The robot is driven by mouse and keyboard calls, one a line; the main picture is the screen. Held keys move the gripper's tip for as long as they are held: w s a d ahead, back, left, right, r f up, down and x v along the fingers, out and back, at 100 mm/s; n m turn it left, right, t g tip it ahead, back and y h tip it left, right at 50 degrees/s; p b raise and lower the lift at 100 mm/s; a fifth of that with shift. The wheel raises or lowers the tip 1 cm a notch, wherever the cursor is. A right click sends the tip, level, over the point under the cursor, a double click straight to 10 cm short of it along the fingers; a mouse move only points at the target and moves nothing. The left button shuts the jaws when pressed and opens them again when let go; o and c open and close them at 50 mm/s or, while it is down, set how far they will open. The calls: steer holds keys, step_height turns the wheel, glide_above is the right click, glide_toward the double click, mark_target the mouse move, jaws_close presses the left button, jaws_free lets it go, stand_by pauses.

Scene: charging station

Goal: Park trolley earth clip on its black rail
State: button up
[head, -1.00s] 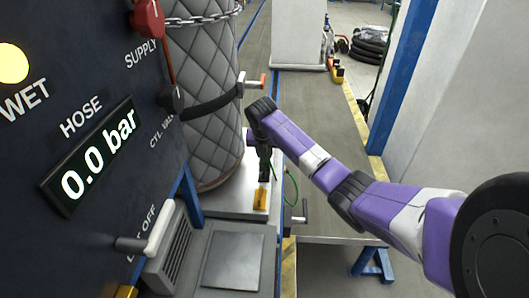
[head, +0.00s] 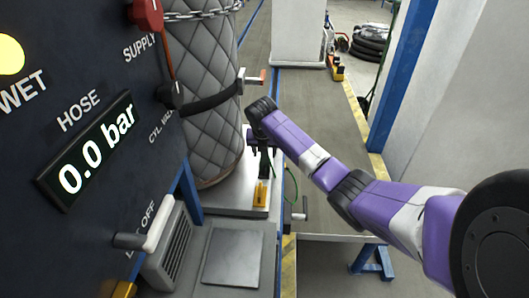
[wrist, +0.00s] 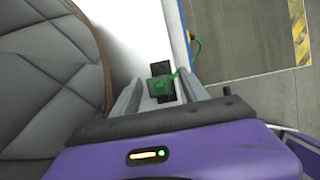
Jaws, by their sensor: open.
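The green earth clip (wrist: 162,88) shows in the wrist view between the fingers of my gripper (wrist: 161,76). The fingers are open, one on each side of the clip. The black rail (wrist: 161,69) shows as a short dark piece directly behind the clip, over the white surface. The clip overlaps the rail in the picture; I cannot tell how firmly it sits there. A green cable runs from the clip to the right. In the head view my gripper (head: 262,160) points down above the white ledge, with a little green beside it; the rail is mostly hidden there.
A grey quilted cylinder (head: 208,110) stands close on the left of my gripper. A yellow block (head: 261,194) is on the ledge (head: 232,198) just below it. The dark control panel (head: 70,130) fills the left. Open floor lies to the right.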

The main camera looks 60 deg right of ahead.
steer(key=b+v, duration=0.1)
steer(key=v, duration=0.6)
steer(key=shift+r, duration=0.35)
steer(key=shift+a, duration=0.1)
